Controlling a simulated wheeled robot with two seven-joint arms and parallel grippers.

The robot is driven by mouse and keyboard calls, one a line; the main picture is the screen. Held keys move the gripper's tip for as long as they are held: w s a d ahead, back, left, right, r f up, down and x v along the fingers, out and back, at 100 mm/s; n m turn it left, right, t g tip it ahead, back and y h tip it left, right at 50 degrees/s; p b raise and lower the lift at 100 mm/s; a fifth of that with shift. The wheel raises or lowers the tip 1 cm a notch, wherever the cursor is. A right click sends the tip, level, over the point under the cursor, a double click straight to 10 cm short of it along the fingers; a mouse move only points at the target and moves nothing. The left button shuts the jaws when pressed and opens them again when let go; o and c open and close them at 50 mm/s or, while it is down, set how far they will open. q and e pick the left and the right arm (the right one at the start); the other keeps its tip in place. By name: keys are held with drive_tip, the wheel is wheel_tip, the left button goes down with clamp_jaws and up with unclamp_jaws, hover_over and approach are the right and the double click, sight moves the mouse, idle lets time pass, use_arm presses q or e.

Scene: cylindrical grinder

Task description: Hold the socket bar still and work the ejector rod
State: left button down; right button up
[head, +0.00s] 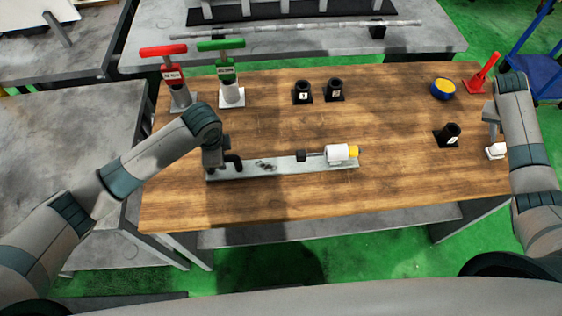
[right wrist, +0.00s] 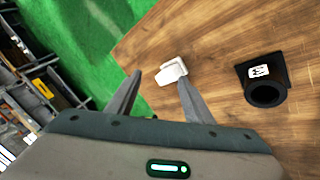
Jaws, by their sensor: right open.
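The grey socket bar (head: 272,169) lies across the middle of the wooden table. A thin rod (head: 315,154) with a black block, a white cylinder (head: 338,152) and a yellow end (head: 353,151) sits at its right end; I take it to be the ejector rod. My left gripper (head: 214,166) is down at the bar's left end, beside a black bent part (head: 233,162); its fingers are hidden. My right gripper (right wrist: 160,82) is open and empty, above the table's right edge.
A black numbered holder (head: 448,135) stands left of my right gripper, with two more (head: 318,91) at the back. Red-handled (head: 172,76) and green-handled (head: 228,72) tools stand back left. A blue-and-yellow round item (head: 443,88) and a red tool (head: 484,73) are back right. The front right tabletop is clear.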

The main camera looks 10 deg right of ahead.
drive_tip(key=w+a+n+t+y, duration=0.2)
drive_tip(key=w+a+n, duration=0.6)
drive_tip(key=a, duration=0.7)
drive_tip(key=n+y, duration=0.8)
drive_tip(key=n, duration=1)
approach(303, 153)
drive_tip(key=f, duration=0.1)
drive_tip(key=w+f, duration=0.1)
drive_tip(key=shift+w+a+f, duration=0.1)
drive_tip(key=shift+a+f, duration=0.05)
drive_tip(key=shift+f, duration=0.15)
drive_tip(key=shift+s+a+n+g, duration=0.3)
drive_tip(key=shift+a, duration=0.15)
drive_tip(key=shift+x, duration=4.5)
drive_tip(key=shift+d, duration=0.2)
